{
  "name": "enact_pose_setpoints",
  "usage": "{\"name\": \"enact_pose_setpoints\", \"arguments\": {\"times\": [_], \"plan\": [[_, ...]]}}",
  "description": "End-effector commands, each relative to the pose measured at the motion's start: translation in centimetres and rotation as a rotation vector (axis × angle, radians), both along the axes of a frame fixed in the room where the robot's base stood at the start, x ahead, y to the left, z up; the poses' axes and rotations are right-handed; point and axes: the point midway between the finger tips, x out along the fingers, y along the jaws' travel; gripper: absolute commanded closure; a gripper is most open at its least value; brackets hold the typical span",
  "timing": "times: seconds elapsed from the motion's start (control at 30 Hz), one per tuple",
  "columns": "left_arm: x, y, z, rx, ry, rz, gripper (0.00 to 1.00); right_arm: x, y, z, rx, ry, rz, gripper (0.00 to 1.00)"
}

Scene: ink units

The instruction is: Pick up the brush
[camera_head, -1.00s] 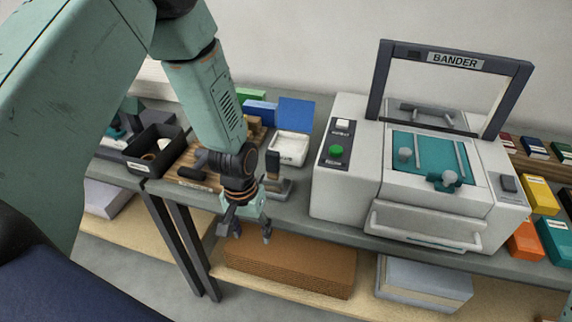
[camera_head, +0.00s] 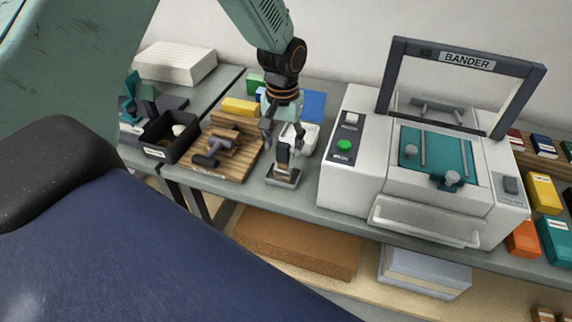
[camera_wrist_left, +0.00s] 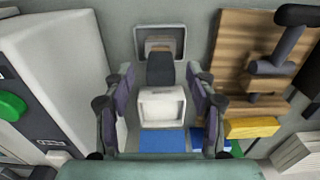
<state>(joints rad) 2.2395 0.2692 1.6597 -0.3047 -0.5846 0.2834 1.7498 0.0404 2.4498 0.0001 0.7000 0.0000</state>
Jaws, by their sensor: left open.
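The brush (camera_head: 282,154) looks to be the upright tool with a dark handle and a wooden lower part. It stands in a small grey tray (camera_head: 271,181) on the bench. My left gripper (camera_head: 284,137) is open, pointing down, just above the brush. In the left wrist view the dark handle of the brush (camera_wrist_left: 160,69) shows between the open fingers of my left gripper (camera_wrist_left: 158,92), towards the far side, with gaps on both sides. No contact shows. My right gripper is out of view.
A wooden board (camera_head: 244,160) with dark-handled tools lies left, beside a black bin (camera_head: 154,151). The large white machine (camera_head: 350,192) stands close on the right.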

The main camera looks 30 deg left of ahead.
Motion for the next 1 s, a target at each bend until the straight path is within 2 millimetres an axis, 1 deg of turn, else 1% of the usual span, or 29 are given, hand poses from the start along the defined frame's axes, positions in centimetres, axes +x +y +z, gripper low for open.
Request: {"name": "enact_pose_setpoints", "arguments": {"times": [0.2, 0.3, 0.43, 0.67, 1.0], "plan": [[-0.2, -0.3, -3.2, 0.0, 0.003, -0.001, 0.43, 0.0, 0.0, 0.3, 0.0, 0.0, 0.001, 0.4], [-0.1, -0.3, -4.4, 0.0, 0.002, -0.001, 0.43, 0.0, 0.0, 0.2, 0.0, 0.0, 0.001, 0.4], [0.1, -0.3, -5.1, -0.001, -0.001, -0.002, 0.43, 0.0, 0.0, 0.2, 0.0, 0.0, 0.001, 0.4], [0.1, -0.4, -5.1, -0.001, -0.001, -0.004, 0.44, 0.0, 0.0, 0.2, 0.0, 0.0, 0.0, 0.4], [0.1, -0.3, -5.1, -0.001, -0.001, -0.004, 0.73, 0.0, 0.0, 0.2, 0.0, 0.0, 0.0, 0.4]]}}
